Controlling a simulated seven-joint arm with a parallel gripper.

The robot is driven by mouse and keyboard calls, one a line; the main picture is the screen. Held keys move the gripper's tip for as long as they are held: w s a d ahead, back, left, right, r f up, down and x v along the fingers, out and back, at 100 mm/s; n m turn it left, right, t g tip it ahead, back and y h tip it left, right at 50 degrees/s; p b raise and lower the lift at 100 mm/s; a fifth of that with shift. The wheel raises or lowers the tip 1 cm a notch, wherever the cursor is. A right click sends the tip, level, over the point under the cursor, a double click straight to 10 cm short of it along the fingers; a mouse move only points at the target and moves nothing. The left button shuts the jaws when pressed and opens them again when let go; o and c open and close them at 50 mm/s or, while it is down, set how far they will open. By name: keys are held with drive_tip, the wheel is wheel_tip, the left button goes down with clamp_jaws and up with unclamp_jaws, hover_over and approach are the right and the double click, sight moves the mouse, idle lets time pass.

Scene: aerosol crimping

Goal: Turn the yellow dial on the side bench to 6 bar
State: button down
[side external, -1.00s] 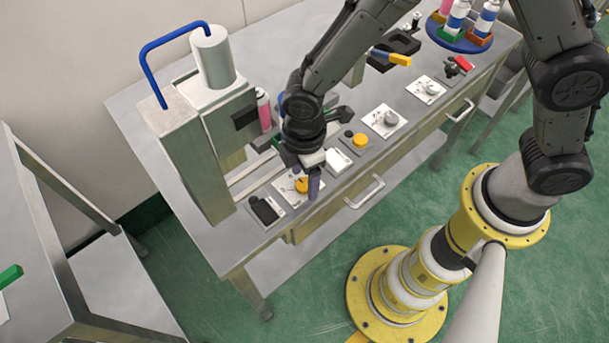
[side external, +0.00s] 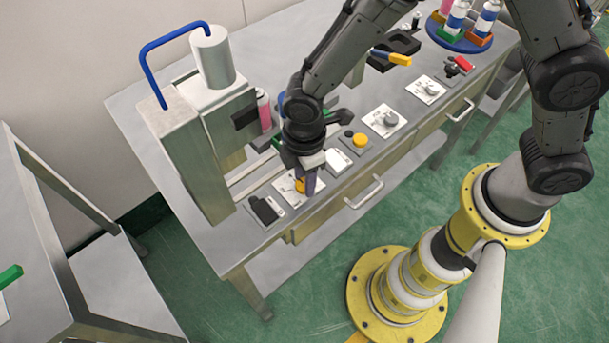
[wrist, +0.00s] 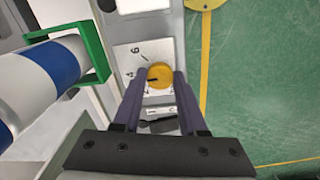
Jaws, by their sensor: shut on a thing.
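The yellow dial (wrist: 159,75) sits on a white plate (wrist: 129,58) marked with numbers, among them 4 and 6. A dark pointer mark on the dial faces left and slightly down in the wrist view, near or below the 4 and away from the 6; I cannot read it exactly. My gripper (wrist: 159,84) is shut on the dial, with one purple finger on each side. In the side view the dial (side external: 300,186) is partly hidden by my gripper (side external: 306,186), which reaches down from above.
A blue-and-white can (wrist: 45,75) stands in a green holder (wrist: 98,55) close to my gripper's left in the wrist view. A black switch (side external: 264,210) sits beside the dial plate. The press column stands behind.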

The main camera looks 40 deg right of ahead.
drive_tip(key=m, duration=0.4)
drive_tip(key=shift+m, duration=3)
drive_tip(key=shift+c, duration=2.3)
unclamp_jaws()
drive_tip(key=shift+s, duration=0.1)
drive_tip(key=shift+r, duration=0.1)
wheel_tip(320, 180, up, 14)
